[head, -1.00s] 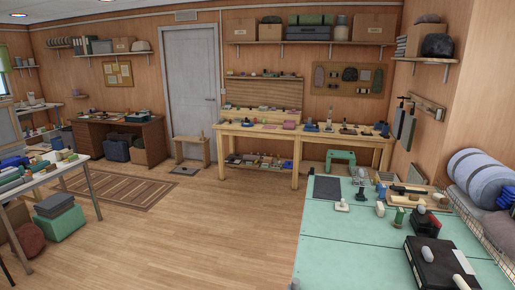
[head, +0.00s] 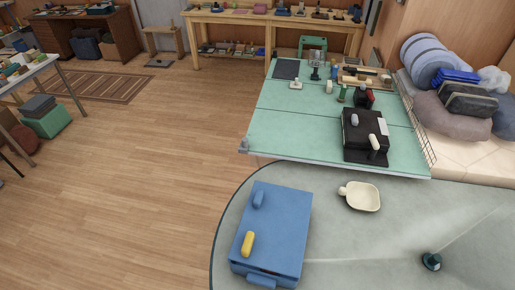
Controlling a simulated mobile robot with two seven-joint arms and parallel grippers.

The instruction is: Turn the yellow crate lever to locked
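A blue crate (head: 280,225) sits on the rounded grey table (head: 335,240) in the lower middle of the head view. On its lid is a yellow lever (head: 248,243), near the front left corner. A blue lever or handle (head: 258,199) stands on the same lid, nearer the back left. A blue tab (head: 262,281) sticks out at the crate's front edge. The lever's lock markings are too small to read. Neither of my grippers is in view.
A cream pan (head: 362,196) lies right of the crate, and a dark green knob-like object (head: 431,261) stands farther right. Behind is a green-topped table (head: 290,125) with a black case (head: 364,134). Open wooden floor (head: 130,200) lies to the left.

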